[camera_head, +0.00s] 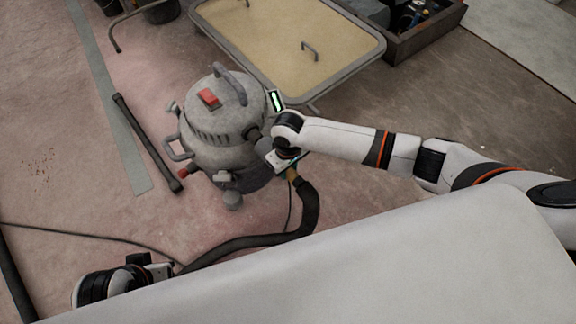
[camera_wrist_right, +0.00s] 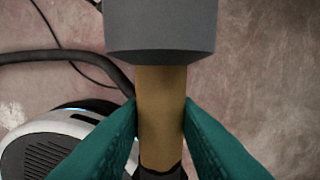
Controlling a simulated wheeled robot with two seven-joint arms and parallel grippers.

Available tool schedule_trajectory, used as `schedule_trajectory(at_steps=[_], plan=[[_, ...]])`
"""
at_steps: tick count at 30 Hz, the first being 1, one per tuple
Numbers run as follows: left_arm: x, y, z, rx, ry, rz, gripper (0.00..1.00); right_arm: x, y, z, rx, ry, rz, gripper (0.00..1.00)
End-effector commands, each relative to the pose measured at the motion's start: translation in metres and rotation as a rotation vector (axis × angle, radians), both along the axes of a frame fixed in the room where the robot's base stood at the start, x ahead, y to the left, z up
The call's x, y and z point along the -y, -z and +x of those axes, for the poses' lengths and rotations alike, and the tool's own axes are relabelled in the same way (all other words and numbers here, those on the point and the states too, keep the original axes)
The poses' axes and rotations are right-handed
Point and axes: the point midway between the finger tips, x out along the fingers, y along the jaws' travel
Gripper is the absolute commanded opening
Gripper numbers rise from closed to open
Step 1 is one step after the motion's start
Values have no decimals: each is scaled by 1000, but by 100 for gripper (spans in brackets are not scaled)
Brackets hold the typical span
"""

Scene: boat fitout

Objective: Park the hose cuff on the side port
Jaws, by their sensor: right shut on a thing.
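The grey shop vacuum (camera_head: 215,120) stands upright on the floor, with a red switch on top. A dark side port (camera_head: 253,134) faces my right gripper (camera_head: 290,168). The right gripper's green fingers are shut on the tan hose cuff (camera_wrist_right: 160,110). The black hose (camera_head: 308,210) hangs from the cuff. In the right wrist view a wide dark grey cylinder (camera_wrist_right: 161,28) meets the cuff's far end; I cannot tell whether it is the port or the cuff's own end. The seat is hidden in the head view. My left gripper (camera_head: 155,268) is low at left, its fingers unclear.
A black tube (camera_head: 147,142) lies on the floor left of the vacuum. A sand-coloured tray (camera_head: 290,35) with handles and a wooden tool box (camera_head: 425,28) are behind. A thin cable (camera_head: 90,234) crosses the floor. A large pale surface (camera_head: 380,265) fills the foreground. Floor at left is mostly clear.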

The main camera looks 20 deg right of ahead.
Motion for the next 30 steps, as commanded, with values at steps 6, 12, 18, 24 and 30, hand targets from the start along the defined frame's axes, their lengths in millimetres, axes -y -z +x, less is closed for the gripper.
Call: schedule_trajectory(at_steps=[6, 12, 18, 24, 30], plan=[[0, 0, 0, -1, 0, 1, 0, 0, 0, 0, 1, 0, 0, 0], [0, 1, 0, -1, 0, 1, 0, 0, 0, 0, 1, -1, 0, 0], [0, -4, 0, 0, 0, 1, 0, 0, -1, 0, 0, 0, 0, 0], [0, -9, 0, 0, 0, 1, 0, 0, -1, 0, 0, 0, 0, 0], [0, -5, 0, -7, -1, 2, 0, 0, 0, 0, 1, -1, 0, 0]])
